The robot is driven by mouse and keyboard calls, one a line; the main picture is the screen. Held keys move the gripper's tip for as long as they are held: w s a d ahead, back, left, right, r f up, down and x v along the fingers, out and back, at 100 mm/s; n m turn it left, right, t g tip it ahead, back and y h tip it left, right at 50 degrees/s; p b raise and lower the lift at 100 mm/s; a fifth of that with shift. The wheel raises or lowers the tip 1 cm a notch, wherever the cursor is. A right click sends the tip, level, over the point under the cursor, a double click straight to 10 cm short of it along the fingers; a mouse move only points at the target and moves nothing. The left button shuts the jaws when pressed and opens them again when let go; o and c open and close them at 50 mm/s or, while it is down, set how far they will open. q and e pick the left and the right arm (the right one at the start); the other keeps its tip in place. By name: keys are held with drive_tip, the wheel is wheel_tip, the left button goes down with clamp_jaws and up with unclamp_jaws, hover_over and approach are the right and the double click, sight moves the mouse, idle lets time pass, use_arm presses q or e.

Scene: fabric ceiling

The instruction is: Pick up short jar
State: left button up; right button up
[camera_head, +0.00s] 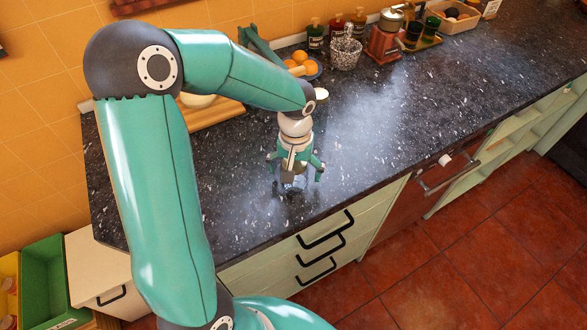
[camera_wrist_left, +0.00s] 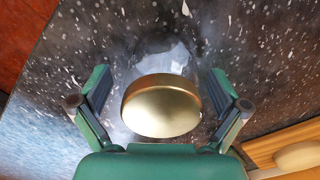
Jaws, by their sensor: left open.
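The short jar (camera_wrist_left: 161,106) shows in the left wrist view with a round gold lid and a clear glass body beyond it. It stands on the dark speckled countertop (camera_head: 240,205). My left gripper (camera_head: 295,176) points down over the counter near its front edge. Its fingers are open, one on each side of the jar, with visible gaps in the left wrist view. In the head view the glass jar (camera_head: 292,184) shows only partly between the fingers. My right gripper is not in view.
A bowl of oranges (camera_head: 302,67), bottles (camera_head: 315,34), a textured glass (camera_head: 346,53) and a red grinder (camera_head: 385,42) stand along the back. A wooden board (camera_head: 215,112) lies behind my arm. The counter to the right of the gripper is clear.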

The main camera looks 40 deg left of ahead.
use_arm(q)
drive_tip(key=shift+f, duration=0.65)
drive_tip(key=c, duration=1.3)
drive_tip(key=shift+c, duration=0.2)
